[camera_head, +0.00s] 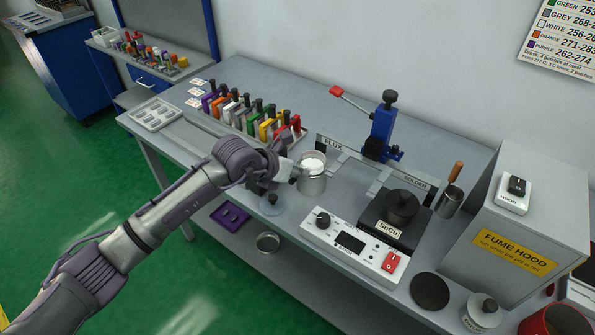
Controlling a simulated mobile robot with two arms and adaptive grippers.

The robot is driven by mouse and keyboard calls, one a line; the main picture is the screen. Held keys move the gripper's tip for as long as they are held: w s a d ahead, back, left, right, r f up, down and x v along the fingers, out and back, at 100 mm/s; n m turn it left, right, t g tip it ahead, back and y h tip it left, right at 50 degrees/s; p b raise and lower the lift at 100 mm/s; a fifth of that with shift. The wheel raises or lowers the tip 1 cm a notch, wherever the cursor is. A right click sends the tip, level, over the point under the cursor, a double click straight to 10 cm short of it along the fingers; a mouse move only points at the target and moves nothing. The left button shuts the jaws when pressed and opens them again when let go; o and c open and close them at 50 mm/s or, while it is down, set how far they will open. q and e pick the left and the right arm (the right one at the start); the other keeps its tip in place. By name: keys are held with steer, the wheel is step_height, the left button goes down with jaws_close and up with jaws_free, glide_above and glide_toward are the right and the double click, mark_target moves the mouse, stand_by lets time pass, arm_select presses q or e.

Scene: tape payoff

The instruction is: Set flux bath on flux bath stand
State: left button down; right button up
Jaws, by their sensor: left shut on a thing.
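The flux bath, a metal cup (313,184) with pale contents, is at the middle of the head view. My left gripper (298,172) reaches it from the left and is shut on it at its side. The cup appears upright, close to the bench top; I cannot tell whether it touches anything below. A grey plate lettered FLUX (335,148) is just behind it. I cannot clearly make out the flux bath stand; the cup may hide part of it. My right gripper is not in view.
Right of the cup are a white control box (352,243), a dark SnCu solder pot (402,207) and a blue lever press (381,128). A rack of coloured-handled items (250,118) stands behind left. The fume hood (530,220) closes the right side.

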arm_select(q)
steer(key=shift+f, duration=0.15)
steer(key=c, duration=0.5)
jaws_free()
steer(key=shift+c, duration=0.2)
steer(key=shift+r+p, duration=1.9)
steer(key=shift+r, duration=1.65)
steer(key=shift+s+d, duration=0.1)
